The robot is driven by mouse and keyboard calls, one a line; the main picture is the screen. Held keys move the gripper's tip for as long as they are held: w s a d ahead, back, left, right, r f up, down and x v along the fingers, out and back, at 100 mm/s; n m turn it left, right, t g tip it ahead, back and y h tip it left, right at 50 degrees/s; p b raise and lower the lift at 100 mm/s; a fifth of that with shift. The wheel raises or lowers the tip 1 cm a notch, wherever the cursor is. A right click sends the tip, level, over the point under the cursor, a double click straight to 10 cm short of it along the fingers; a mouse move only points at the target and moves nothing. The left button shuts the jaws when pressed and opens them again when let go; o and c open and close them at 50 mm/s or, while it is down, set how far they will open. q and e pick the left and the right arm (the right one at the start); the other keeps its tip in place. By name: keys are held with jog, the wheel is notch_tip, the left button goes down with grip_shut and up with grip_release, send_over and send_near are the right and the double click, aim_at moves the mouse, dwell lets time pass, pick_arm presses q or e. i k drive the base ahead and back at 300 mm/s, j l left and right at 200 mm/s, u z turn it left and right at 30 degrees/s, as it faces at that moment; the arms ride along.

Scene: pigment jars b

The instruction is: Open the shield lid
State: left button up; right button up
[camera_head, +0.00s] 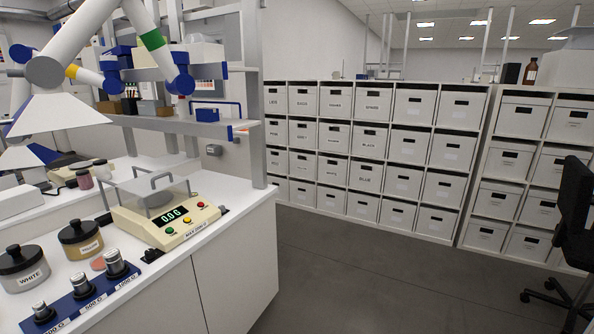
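A cream balance (165,218) stands on the white bench at the left, with a green "0.00" display on its front. A clear shield box sits on top of it, and the see-through shield lid (150,188) lies over this box. Grey bar handles (168,177) show at the lid. The lid looks closed, but its clear edges are hard to make out. Neither my left nor my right gripper is in view.
Jars, one marked WHITE (24,272) and a brown one (82,241), stand left of the balance. A blue holder with metal weights (85,295) lies in front. A shelf post (252,100) rises behind. Open floor (350,280) lies to the right, before shelves of white boxes.

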aim_at(144, 187)
jog(key=i+u, duration=0.15)
jog(key=u, duration=0.6)
